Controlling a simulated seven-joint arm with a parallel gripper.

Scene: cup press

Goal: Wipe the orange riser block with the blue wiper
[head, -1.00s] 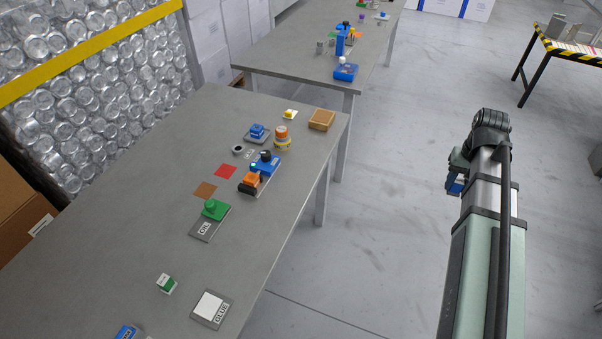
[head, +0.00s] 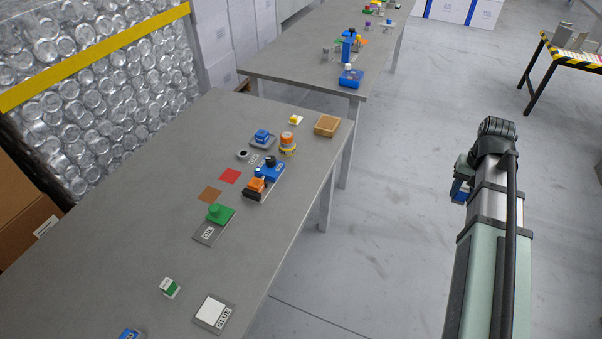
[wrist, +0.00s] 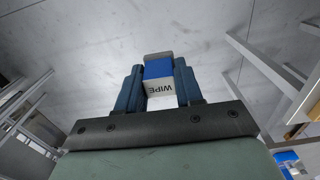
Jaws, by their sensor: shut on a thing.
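My gripper (wrist: 158,78) is shut on the blue wiper (wrist: 158,70), a blue and white block with "WIPE" on it, seen in the wrist view between the two dark blue fingers. In the head view my gripper (head: 461,188) hangs over the floor, right of the near table and well apart from it; the wiper is barely visible there. An orange block (head: 257,184), apparently the riser block, sits at the front end of the blue press (head: 270,171) on the near table. It is small in view, with a dark part in front of it.
The near table (head: 110,220) also holds a green-topped "OIL" plate (head: 208,233), a "GLUE" plate (head: 212,313), red (head: 230,176) and brown (head: 209,195) squares, an orange-topped cylinder (head: 287,140) and a wooden box (head: 327,125). A second table (head: 285,68) stands behind. Open floor lies right.

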